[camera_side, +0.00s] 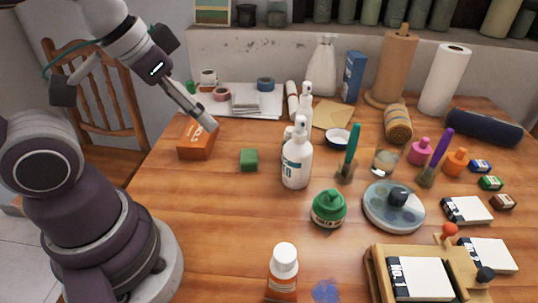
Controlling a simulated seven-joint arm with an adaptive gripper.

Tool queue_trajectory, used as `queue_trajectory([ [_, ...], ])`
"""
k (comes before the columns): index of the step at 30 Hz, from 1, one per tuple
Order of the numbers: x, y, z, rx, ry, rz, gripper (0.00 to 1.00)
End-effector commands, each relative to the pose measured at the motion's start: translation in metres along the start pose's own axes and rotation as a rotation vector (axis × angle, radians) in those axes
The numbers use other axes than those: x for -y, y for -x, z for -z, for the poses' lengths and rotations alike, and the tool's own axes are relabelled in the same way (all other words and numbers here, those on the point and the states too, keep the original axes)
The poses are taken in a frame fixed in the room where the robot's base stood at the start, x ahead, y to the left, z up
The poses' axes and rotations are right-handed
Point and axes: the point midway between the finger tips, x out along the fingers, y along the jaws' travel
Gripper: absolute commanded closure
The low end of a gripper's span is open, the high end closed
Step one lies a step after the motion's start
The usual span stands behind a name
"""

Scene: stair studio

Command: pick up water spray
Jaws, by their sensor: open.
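Several white bottles could be the water spray. A white trigger-type spray bottle (323,70) stands upright at the back of the table, left of a blue box. A white bottle with a nozzle top and a dark-lettered label (296,166) stands upright near the middle. A slimmer white bottle (306,108) stands behind it, partly hidden. My gripper (207,120) is open and points down over the orange box (195,142) at the table's left, apart from all these bottles. Whether its fingertips touch the box is unclear.
A green cube (249,159) lies between the orange box and the labelled bottle. A green jar (329,208), a white-capped orange bottle (283,272) and a round palette (393,207) stand in front. The front left tabletop is clear.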

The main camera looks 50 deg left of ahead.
Motion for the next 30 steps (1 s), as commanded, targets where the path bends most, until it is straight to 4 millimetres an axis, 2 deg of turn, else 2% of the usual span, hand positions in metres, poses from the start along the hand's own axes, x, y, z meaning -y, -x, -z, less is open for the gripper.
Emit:
queue_trajectory([
  [3, -0.001, 0.0, 0.003, 0.001, -0.01, -0.005, 0.49],
  [5, -0.003, -0.002, 0.013, 0.008, -0.048, -0.023, 0.49],
  [8, -0.005, -0.012, 0.045, 0.013, -0.17, -0.088, 0.49],
  [12, 0.0, -0.035, 0.089, -0.018, -0.354, -0.199, 0.49],
  [15, 0.008, -0.051, 0.107, -0.049, -0.444, -0.258, 0.49],
  [19, 0.012, -0.062, 0.116, -0.074, -0.502, -0.297, 0.49],
  [24, 0.002, -0.093, 0.116, -0.075, -0.512, -0.305, 0.49],
  [30, -0.008, -0.121, 0.118, -0.074, -0.51, -0.303, 0.49],
])
